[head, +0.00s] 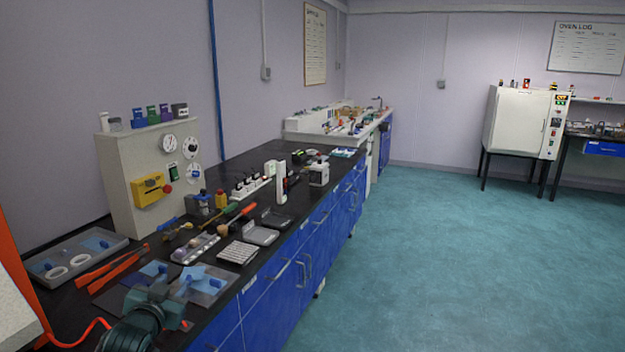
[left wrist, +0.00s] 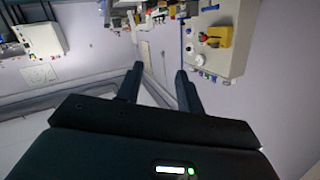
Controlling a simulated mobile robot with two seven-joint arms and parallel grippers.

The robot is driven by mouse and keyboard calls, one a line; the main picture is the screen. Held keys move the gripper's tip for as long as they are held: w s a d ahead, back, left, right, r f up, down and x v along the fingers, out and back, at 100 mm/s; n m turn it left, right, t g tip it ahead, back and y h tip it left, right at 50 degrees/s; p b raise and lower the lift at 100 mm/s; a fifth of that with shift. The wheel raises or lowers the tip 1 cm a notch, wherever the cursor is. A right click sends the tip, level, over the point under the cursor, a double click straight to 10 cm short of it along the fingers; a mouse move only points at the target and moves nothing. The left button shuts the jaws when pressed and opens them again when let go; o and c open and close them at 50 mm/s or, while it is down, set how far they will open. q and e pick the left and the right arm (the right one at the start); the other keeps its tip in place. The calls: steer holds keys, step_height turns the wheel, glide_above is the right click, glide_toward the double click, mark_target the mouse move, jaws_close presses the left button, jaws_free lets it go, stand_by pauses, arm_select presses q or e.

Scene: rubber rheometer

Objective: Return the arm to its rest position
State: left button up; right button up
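My left arm, dark teal, comes in at the bottom left of the head view, with the left gripper (head: 172,298) low over the near end of the black bench. In the left wrist view its two dark fingers (left wrist: 158,85) stand apart with nothing between them. The fingers are small and partly hidden by the wrist in the head view. My right arm and gripper do not show.
The black bench (head: 228,278) runs along the left wall. Near the gripper lie blue pieces on grey plates (head: 208,284), orange tongs (head: 112,270) and a grey tray (head: 77,256). A beige cabinet (head: 130,185) stands behind. The teal floor (head: 420,260) at right is clear.

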arm_select(q)
steer(key=s+d+f+g+h, duration=0.1)
steer(key=s+d+f, duration=0.4)
steer(key=s+f, duration=0.25)
steer(key=s+d+f+g+h, duration=0.1)
steer(key=s+d+f+g, duration=0.1)
steer(key=s+d+f, duration=0.45)
steer(key=s+d+f+g+h, duration=0.1)
steer(key=s+d+f, duration=0.1)
steer(key=s, duration=0.8)
steer(key=s+d+f+g+h, duration=0.1)
steer(key=s+d+f, duration=0.1)
steer(key=s, duration=0.9)
steer(key=shift+d, duration=0.75)
